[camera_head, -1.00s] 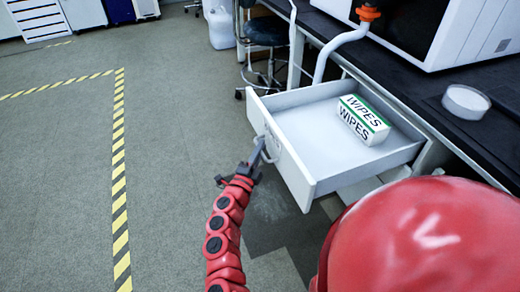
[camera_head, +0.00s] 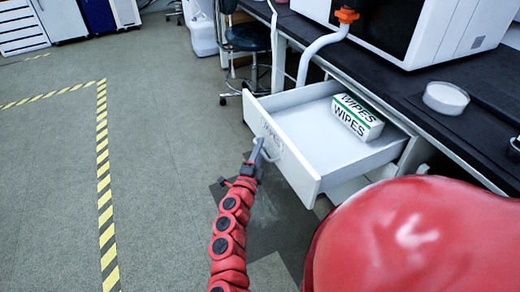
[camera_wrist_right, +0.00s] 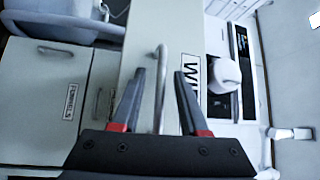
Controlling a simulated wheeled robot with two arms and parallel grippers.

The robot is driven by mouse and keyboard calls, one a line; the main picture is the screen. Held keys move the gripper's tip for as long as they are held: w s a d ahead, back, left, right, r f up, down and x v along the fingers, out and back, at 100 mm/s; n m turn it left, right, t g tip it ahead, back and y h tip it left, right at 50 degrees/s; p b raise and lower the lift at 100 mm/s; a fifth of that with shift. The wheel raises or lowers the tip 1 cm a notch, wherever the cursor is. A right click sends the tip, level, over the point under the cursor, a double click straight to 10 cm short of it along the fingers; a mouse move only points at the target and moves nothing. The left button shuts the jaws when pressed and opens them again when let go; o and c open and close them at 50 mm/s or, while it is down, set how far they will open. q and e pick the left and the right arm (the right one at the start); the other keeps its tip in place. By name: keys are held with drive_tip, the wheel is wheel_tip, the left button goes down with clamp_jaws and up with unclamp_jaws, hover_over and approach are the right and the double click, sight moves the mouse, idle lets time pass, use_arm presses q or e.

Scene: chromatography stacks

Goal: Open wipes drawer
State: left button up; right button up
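The wipes drawer (camera_head: 290,163) is pulled out from under the bench, with its white front towards me. A white and green box of wipes (camera_head: 357,117) lies inside, against the far right side. My right gripper (camera_head: 258,152) is at the drawer's front, by its handle. In the right wrist view the metal handle (camera_wrist_right: 161,78) runs between the two fingers of the right gripper (camera_wrist_right: 160,78), which stand apart with a gap on each side of it. Part of the drawer's label (camera_wrist_right: 190,72) shows beside a finger. My left gripper is not in view.
The black bench top (camera_head: 420,85) holds a white instrument (camera_head: 455,35) and a round white dish (camera_head: 446,98). A stool (camera_head: 245,40) and a white jug (camera_head: 203,37) stand beyond the drawer. The floor to the left is clear, marked with yellow-black tape (camera_head: 104,190).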

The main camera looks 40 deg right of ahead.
drive_tip(key=p+v, duration=0.3)
drive_tip(key=v, duration=1.4)
drive_tip(key=shift+a+p, duration=0.2)
drive_tip(key=shift+p, duration=0.1)
drive_tip(key=shift+s, duration=0.2)
